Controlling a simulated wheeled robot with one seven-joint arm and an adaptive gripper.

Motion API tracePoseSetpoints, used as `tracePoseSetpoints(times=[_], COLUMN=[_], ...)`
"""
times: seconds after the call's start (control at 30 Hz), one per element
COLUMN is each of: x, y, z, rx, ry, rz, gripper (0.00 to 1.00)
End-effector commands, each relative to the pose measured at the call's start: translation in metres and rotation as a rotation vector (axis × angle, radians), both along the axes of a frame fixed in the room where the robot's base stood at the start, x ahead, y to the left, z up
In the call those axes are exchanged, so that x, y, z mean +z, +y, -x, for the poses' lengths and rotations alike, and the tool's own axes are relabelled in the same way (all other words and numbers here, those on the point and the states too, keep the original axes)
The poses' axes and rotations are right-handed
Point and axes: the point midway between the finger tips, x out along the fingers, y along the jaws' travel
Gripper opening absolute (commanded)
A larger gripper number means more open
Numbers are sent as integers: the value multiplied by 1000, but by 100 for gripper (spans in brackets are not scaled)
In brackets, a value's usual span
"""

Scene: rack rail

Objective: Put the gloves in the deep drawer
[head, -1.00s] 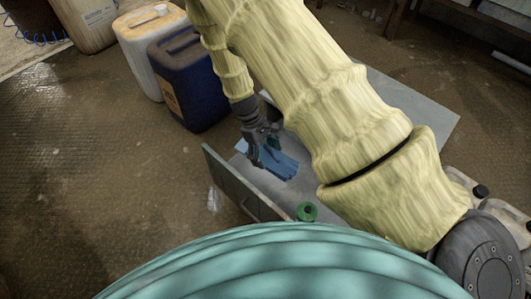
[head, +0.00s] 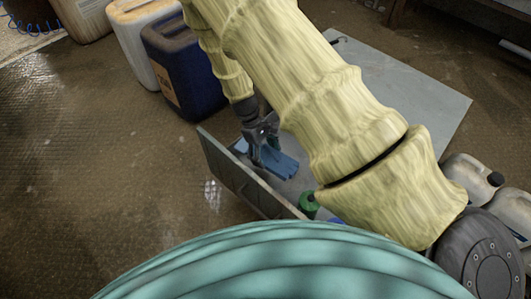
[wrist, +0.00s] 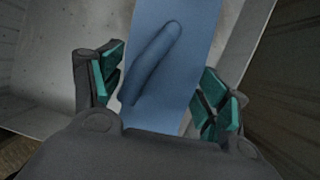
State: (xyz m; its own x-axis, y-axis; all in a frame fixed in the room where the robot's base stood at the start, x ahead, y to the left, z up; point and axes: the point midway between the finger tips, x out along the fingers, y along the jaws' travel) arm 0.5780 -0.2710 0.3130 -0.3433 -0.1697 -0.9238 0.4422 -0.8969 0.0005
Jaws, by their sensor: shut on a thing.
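The blue gloves (head: 281,166) hang from my gripper (head: 262,150) over the open drawer, whose grey front panel (head: 235,175) stands to the lower left. In the wrist view, the gloves (wrist: 188,45) lie between the two teal-padded fingers (wrist: 163,88), with a raised finger shape on top. My gripper is shut on the gloves. Pale grey metal of the drawer shows behind them. I cannot tell whether the gloves touch the drawer floor. My arm hides part of the drawer and cabinet.
The grey cabinet top (head: 420,105) lies right of my arm. A dark blue canister (head: 185,70) and a white one (head: 135,40) stand beyond the drawer. A green container (head: 309,203) is at the drawer's near end. Pale jugs (head: 470,178) stand at right. Floor at left is clear.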

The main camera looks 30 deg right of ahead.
Motion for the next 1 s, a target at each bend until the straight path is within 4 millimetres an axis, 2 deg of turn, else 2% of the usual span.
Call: tracePoseSetpoints(times=[0.03, 0.1, 1.0], x=[-9, -16, -92], y=[0, 0, 0], z=[0, 0, 0], rx=[0, 0, 0], ry=[0, 0, 0], rz=[0, 0, 0], gripper=[47, 47, 47])
